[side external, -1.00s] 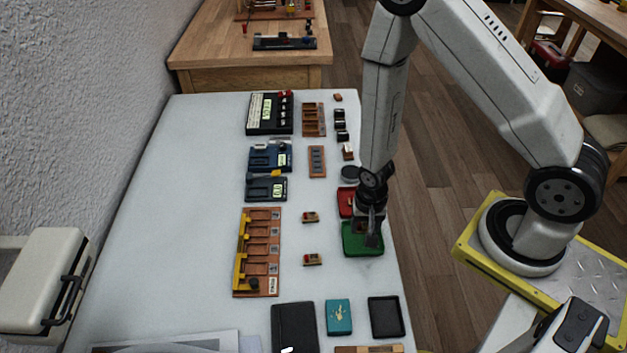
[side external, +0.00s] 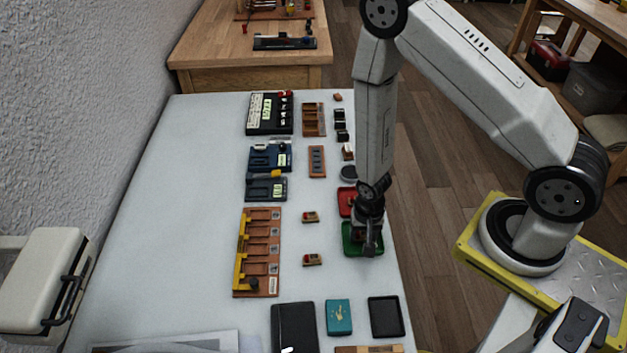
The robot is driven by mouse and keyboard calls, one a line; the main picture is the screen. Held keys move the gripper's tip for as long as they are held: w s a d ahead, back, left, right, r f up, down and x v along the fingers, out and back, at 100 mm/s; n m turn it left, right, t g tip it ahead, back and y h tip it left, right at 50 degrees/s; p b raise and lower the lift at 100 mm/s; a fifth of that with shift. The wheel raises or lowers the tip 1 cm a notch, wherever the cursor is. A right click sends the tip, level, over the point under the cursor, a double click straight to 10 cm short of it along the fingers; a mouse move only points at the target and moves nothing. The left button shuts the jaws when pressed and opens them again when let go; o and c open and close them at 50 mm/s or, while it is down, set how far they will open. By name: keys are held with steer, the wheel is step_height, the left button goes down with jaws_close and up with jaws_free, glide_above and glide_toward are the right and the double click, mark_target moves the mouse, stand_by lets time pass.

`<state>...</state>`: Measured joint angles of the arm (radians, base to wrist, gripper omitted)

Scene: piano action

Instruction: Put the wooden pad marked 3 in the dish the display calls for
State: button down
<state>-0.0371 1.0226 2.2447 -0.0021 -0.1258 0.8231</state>
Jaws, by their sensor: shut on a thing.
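My gripper (side external: 370,246) points down over the green dish (side external: 350,250) at the table's right side. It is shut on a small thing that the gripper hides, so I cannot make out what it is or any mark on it. The red dish (side external: 344,203) lies just behind, partly covered by my arm. Two small wooden pieces with red tops, one farther (side external: 311,217) and one nearer (side external: 312,260), lie on the table left of the green dish. Their marks are too small to read. Several devices with lit displays stand farther back, including a black one (side external: 253,127); their text is unreadable.
A wooden rack with a yellow bar (side external: 241,265) stands left of the small pieces. A black tray (side external: 385,316), a teal box (side external: 338,316) and a dark case (side external: 294,328) lie in front. The table's left side is clear.

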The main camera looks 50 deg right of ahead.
mark_target(363, 236)
steer(key=shift+f, duration=0.15)
jaws_free()
steer(key=shift+r, duration=6.15)
